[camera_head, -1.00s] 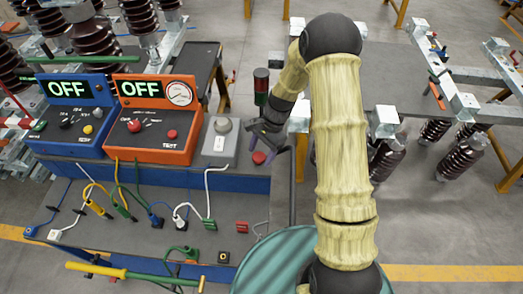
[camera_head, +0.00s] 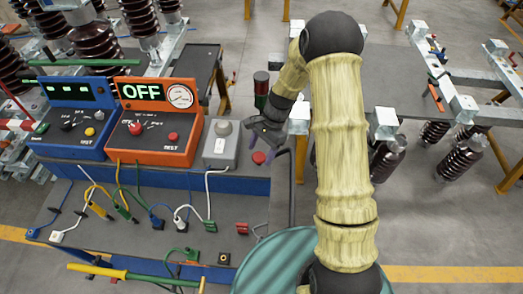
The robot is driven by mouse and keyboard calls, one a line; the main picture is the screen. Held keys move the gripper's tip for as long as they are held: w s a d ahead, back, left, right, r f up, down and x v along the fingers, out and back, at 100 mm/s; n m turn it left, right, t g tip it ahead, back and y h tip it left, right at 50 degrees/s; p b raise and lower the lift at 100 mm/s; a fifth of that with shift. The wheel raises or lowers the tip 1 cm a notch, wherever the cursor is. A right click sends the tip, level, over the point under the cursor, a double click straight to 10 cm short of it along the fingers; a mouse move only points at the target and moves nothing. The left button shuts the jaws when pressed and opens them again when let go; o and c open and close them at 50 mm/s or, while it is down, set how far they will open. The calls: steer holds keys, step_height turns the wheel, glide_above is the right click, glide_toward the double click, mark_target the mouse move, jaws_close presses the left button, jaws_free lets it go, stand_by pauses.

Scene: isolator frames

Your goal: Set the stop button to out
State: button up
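A red round button (camera_head: 258,157), which looks like the stop button, sits at the right end of the blue-edged bench (camera_head: 231,184), beside the grey box. It is small in view, and I cannot tell whether it is in or out. My gripper (camera_head: 267,148) is just above and around the button's right side in the picture. Its dark fingers are spread apart with nothing seen between them. I cannot tell whether a finger touches the button.
An orange test unit (camera_head: 155,154) reads OFF. A blue test unit (camera_head: 62,146) shows dashes. A grey box (camera_head: 219,148) with a knob and a red-green signal lamp (camera_head: 261,91) stand near my gripper. Cables and plugs lie across the bench front.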

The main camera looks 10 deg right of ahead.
stand_by(0.3)
steer(key=b+v, duration=0.3)
steer(key=v, duration=1.4)
steer(key=shift+b, duration=0.4)
steer(key=shift+d, duration=0.15)
steer(key=s+d+f+n+t+h, duration=0.1)
steer(key=s+n+t, duration=0.1)
steer(key=s+n, duration=0.3)
steer(key=s+d+f+n+t+h, duration=0.2)
steer(key=s+n, duration=0.4)
steer(key=s, duration=0.7)
steer(key=shift+s+d+t+h, duration=0.2)
steer(key=shift+t+h, duration=0.1)
steer(key=shift+t, duration=0.2)
steer(key=shift+c, duration=0.5)
